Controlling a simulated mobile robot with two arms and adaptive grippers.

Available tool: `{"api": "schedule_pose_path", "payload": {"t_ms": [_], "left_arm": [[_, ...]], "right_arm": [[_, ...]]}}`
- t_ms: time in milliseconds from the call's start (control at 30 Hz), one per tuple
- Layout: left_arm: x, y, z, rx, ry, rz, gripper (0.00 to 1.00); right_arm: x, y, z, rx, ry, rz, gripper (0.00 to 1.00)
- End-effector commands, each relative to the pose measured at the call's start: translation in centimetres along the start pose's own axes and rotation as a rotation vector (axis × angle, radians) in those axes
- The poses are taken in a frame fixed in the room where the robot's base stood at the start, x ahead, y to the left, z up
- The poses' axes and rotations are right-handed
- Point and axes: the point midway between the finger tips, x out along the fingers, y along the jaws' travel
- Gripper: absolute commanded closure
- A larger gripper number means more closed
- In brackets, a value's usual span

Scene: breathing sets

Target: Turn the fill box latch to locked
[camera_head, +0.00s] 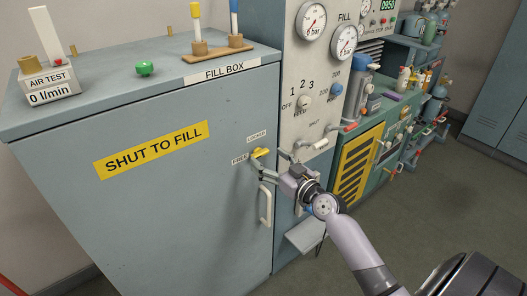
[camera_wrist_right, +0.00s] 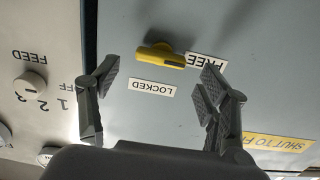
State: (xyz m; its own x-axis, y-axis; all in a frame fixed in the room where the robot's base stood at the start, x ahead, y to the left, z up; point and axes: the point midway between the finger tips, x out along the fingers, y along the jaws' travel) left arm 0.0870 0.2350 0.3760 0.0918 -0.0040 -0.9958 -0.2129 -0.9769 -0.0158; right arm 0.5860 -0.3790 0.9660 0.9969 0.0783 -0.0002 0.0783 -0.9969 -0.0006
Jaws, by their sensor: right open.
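The fill box (camera_head: 180,210) is a grey-blue cabinet with a yellow "SHUT TO FILL" sign on its closed front door. Its small yellow latch (camera_head: 259,152) sits near the door's right edge, between the "FREE" and "LOCKED" labels. In the right wrist view, the latch (camera_wrist_right: 162,56) has its yellow bar pointing toward the FREE label (camera_wrist_right: 206,61); the LOCKED label (camera_wrist_right: 152,88) is apart from it. My right gripper (camera_head: 270,164) is open and empty just in front of the latch. In the wrist view its fingers (camera_wrist_right: 160,82) stand wide on either side, not visibly touching it. My left gripper is not in view.
A white door handle (camera_head: 265,205) is just below the latch. The fill panel (camera_head: 318,90) with gauges and knobs stands to the right. A green yellow-grilled unit (camera_head: 372,150) and a cluttered bench lie beyond. The floor (camera_head: 440,210) at right is clear.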

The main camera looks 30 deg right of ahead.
Motion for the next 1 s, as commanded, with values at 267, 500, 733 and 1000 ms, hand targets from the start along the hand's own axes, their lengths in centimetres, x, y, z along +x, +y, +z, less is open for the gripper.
{"api": "schedule_pose_path", "payload": {"t_ms": [267, 500, 733, 1000], "left_arm": [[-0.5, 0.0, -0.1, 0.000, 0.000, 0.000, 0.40], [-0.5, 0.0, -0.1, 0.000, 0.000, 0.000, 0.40], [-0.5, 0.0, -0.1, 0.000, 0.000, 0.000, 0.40], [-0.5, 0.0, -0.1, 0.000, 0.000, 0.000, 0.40]], "right_arm": [[3.0, 0.0, 0.0, 0.001, 0.000, 0.000, 0.30], [3.2, 0.0, 0.0, 0.000, 0.000, 0.000, 0.30], [3.2, 0.0, 0.0, 0.000, 0.000, 0.000, 0.40], [3.1, 0.0, 0.0, 0.000, 0.000, 0.000, 0.58]]}}
